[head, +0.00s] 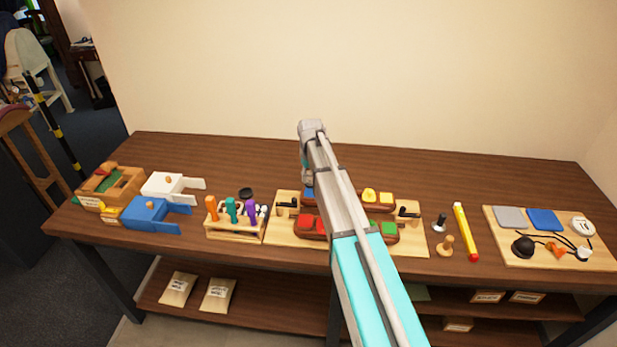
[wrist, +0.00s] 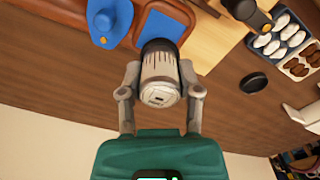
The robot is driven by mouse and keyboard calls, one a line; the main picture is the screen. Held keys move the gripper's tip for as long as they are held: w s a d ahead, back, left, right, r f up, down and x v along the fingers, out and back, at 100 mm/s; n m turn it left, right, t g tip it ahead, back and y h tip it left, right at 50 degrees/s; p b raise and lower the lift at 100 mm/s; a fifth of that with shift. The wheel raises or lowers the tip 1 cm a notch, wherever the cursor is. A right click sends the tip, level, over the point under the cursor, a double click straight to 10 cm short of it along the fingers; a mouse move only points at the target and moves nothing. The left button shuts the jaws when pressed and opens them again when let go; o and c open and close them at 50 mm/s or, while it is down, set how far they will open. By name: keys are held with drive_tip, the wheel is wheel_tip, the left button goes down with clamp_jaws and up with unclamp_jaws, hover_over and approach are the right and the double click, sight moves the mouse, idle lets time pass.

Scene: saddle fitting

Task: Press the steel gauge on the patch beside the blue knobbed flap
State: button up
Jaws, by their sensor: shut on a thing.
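The steel gauge (wrist: 160,68), a grey cylinder with dark marks around it, is held between the fingers of my gripper (wrist: 160,85). Its far end overlaps the lower edge of a blue patch (wrist: 165,24) in a brown frame; I cannot tell whether they touch. The gauge is hidden there.
A wooden board (head: 282,232) carries brown blocks with red, green and yellow pieces and black-handled clamps. A tool rack (head: 236,236) stands left of it. A black disc (wrist: 254,82) and a tray of white and brown ovals (wrist: 283,62) lie to the right in the wrist view.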

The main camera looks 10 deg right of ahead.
sight(311, 184)
drive_tip(key=shift+f+b, duration=0.55)
drive_tip(key=shift+f, duration=0.2)
drive_tip(key=shift+s+f+b, duration=0.2)
drive_tip(key=shift+f+b, duration=0.8)
idle(3.1)
drive_tip(key=o, duration=1)
drive_tip(key=shift+o, duration=0.3)
drive_tip(key=shift+r, duration=0.15)
